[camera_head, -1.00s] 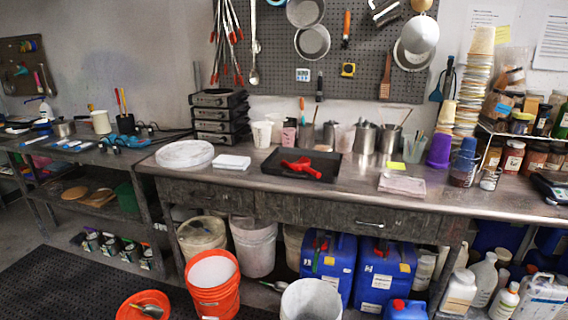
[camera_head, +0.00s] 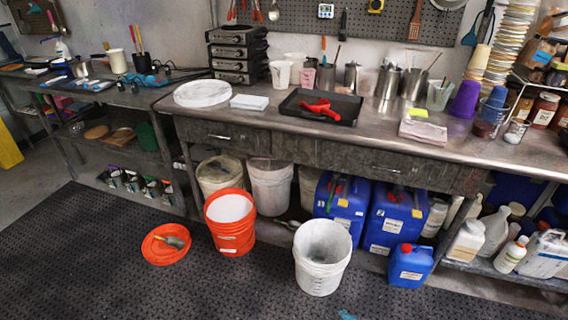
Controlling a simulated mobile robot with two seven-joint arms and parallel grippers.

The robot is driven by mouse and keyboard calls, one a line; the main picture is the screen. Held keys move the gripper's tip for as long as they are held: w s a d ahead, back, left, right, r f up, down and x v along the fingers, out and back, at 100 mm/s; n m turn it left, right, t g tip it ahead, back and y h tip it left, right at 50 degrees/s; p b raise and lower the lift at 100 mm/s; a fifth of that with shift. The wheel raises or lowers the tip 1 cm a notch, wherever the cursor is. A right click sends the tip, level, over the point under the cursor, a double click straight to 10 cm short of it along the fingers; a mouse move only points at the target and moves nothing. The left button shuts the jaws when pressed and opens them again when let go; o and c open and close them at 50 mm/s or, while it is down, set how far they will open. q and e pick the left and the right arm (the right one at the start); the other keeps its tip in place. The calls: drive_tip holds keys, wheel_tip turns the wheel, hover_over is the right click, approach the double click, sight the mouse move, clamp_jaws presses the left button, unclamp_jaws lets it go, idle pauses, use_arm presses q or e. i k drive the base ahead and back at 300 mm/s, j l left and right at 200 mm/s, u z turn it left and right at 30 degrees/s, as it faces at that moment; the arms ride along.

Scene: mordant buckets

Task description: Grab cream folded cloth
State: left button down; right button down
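A flat folded stack of pale pinkish-cream cloth (camera_head: 423,131) lies on the metal worktop (camera_head: 365,140), right of centre near the front edge. A small yellow-green piece (camera_head: 418,112) lies at its back edge. A whiter flat stack (camera_head: 249,102) lies further left, beside a round white slab; I cannot tell if it is cloth or paper. Neither of my grippers shows in the head view.
A black tray (camera_head: 320,107) with a red tool stands between the two stacks. Purple cups (camera_head: 465,99) are to the right. An orange bucket (camera_head: 230,222), a white bucket (camera_head: 322,257) and an orange lid (camera_head: 166,244) are on the floor mat before the bench.

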sight(240, 101)
drive_tip(key=i+j+z, duration=0.1)
drive_tip(key=z, duration=0.25)
drive_tip(key=i+j+z, duration=0.1)
drive_tip(key=z, duration=0.25)
drive_tip(key=j+z, duration=0.35)
drive_tip(key=i+j+z, duration=0.2)
drive_tip(key=j, duration=0.2)
drive_tip(key=j+z, duration=0.15)
drive_tip(key=j, duration=0.3)
drive_tip(key=j+z, duration=0.2)
drive_tip(key=j, duration=2.25)
